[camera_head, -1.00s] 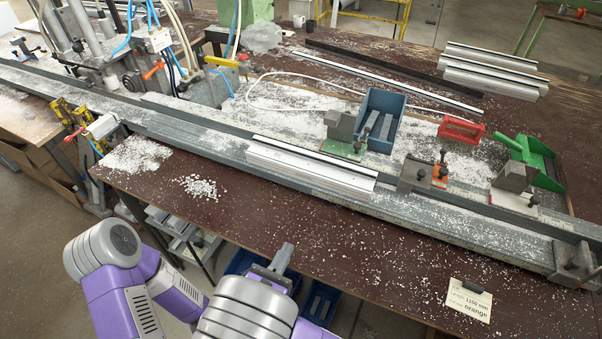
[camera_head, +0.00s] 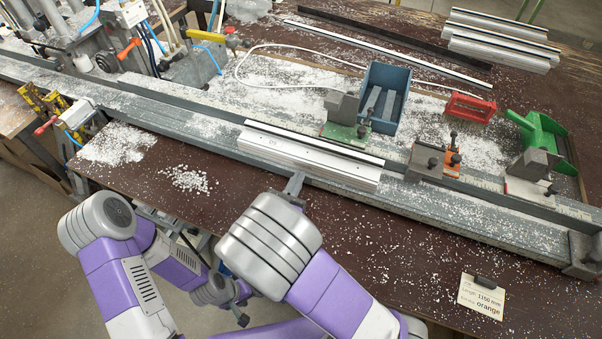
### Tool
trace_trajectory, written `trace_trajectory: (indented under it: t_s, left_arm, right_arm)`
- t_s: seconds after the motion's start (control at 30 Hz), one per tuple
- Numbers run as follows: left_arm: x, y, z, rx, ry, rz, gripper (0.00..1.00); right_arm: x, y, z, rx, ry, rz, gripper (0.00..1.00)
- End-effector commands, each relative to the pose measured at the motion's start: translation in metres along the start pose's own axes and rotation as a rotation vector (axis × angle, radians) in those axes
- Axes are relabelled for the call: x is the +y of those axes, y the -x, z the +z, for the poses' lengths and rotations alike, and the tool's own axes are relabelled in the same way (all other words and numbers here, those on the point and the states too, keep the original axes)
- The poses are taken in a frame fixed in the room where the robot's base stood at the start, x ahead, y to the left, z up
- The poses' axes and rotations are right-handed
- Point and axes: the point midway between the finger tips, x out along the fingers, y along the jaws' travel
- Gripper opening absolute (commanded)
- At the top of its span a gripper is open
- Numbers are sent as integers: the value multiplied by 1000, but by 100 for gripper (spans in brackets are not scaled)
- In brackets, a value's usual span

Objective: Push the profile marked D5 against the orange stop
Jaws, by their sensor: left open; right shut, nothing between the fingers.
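A silver profile (camera_head: 310,162) with a dark strip along its top lies on the long grey rail; no D5 mark is legible. The orange stop (camera_head: 452,158), a grey block with an orange base, stands to the right of the profile, with a small gap between them. My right gripper (camera_head: 296,182) is shut and empty, its tip at the near long side of the profile, left of its middle; I cannot tell whether it touches. My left gripper (camera_head: 240,318) is open, low in front of the bench, and partly hidden.
A green-based stop (camera_head: 345,118) stands behind the profile, and a white-based stop (camera_head: 530,178) further right. A blue bin (camera_head: 385,95), a red item (camera_head: 468,108) and a green scoop (camera_head: 545,135) stand behind the rail. A card (camera_head: 482,296) reading "1150 mm" and "orange" lies front right.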

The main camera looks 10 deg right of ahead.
Motion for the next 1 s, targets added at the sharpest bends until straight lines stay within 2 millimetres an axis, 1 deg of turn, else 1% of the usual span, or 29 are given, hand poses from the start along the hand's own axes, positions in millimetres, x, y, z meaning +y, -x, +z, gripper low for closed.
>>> trace_trajectory:
  t_s: [0.03, 0.1, 0.2, 0.33, 0.67, 0.9, 1.0]
  left_arm:
    - [-1, -3, 0, 0, 0, 0, 50]
    - [-2, -4, 0, 0, 0, 0, 50]
    - [-2, -6, 0, 0, 0, 0, 50]
    - [-2, -6, 0, 0, 0, 0, 50]
    - [-2, -6, 0, 0, 0, 0, 50]
    - [0, 1, 0, 0, 0, 0, 50]
    - [0, 0, 0, 0, 0, 0, 50]
  right_arm:
    - [0, -8, -2, 1, -3, -3, 0]
    - [0, -17, -1, 0, -3, -2, 0]
    - [0, -25, -1, 1, -2, -1, 0]
    - [0, -30, 0, 1, -2, 0, 0]
    - [0, -31, 0, 1, -1, 0, 0]
    - [-1, -52, 1, 1, -1, -3, 0]
    - [0, -53, 0, 0, -1, -1, 0]
